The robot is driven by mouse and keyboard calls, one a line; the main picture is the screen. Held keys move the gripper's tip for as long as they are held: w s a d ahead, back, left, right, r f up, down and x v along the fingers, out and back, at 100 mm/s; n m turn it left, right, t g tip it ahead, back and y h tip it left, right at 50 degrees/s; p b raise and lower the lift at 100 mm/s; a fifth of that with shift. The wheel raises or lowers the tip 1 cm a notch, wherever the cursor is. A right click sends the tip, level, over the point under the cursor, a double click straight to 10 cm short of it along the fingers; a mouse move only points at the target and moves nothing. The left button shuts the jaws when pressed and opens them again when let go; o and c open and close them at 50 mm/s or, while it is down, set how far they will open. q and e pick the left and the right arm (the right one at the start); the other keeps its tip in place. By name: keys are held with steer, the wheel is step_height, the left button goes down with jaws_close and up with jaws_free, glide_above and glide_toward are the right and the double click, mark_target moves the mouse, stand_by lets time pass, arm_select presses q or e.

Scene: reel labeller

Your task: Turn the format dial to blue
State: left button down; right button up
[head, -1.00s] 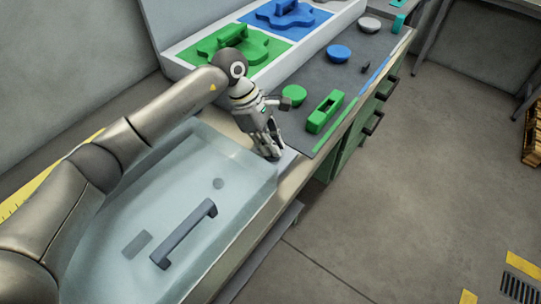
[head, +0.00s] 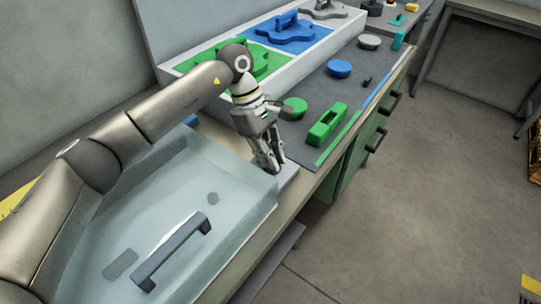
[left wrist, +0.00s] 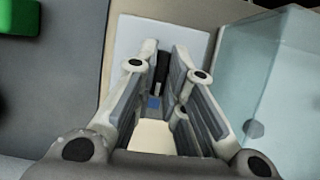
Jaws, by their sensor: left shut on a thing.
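My left gripper (head: 270,168) points down at a pale panel (head: 290,171) beside the clear cover. In the left wrist view my left gripper (left wrist: 166,52) has its fingers on both sides of a narrow dark piece, which I take to be the format dial (left wrist: 162,70). It is shut on this piece. A small blue patch (left wrist: 153,102) shows between the fingers, close to the dark piece. The fingers hide most of the dial, and I cannot tell which colour it points to. In the head view the dial is hidden behind the gripper. My right gripper is not in view.
A clear cover with a dark handle (head: 172,252) fills the near left. Beyond the panel are a green knob (head: 295,107), a green block (head: 327,124) and a blue knob (head: 340,69). Green and blue trays with shaped pieces stand behind.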

arm_select(q)
steer(key=c, duration=1.5)
jaws_free()
steer(key=v, duration=1.2)
steer(key=shift+d, duration=0.1)
